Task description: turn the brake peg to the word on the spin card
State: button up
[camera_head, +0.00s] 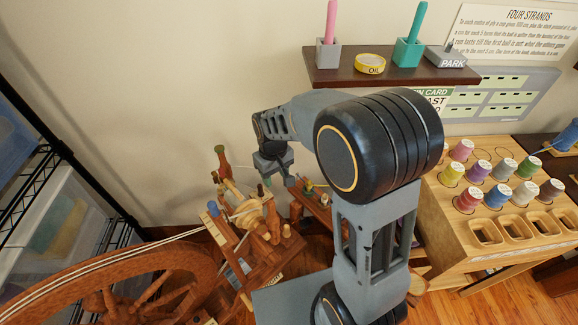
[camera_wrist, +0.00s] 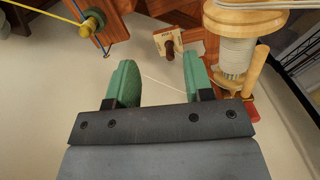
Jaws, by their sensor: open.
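The spin card (camera_head: 437,97) is on the wall under the shelf in the head view.
In the wrist view, a bobbin (camera_wrist: 238,50) and upright wooden peg (camera_wrist: 256,68) stand close right of the fingers. A yellow cord passes a knob (camera_wrist: 93,22) at upper left. A dark shelf (camera_head: 390,75) and spool rack (camera_head: 505,200) stand at right; a wire rack (camera_head: 60,190) at left.

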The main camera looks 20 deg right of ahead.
jog(key=s+d+r+m+t+p, duration=0.1)
jog(key=s+d+r+p, duration=0.1)
jog(key=s+r, duration=0.3)
jog(key=shift+s+d+r+m+p, duration=0.35)
jog(key=shift+r+m+p, duration=0.1)
jog(key=shift+r, duration=0.45)
jog(key=s+d+r+m+t+p, duration=0.1)
jog(key=s+d+r+p, duration=0.1)
jog(key=r, duration=0.5)
jog(key=s+d+r+m+t+p, duration=0.1)
jog(key=s+r+t+p, duration=0.1)
jog(key=s+r+p, duration=0.3)
notch_tip(320, 180, up, 2)
jog(key=shift+d+r+p, duration=0.1)
jog(key=shift+d+p, duration=0.25)
jog(key=shift+p, duration=0.35)
jog(key=shift+s, duration=0.1)
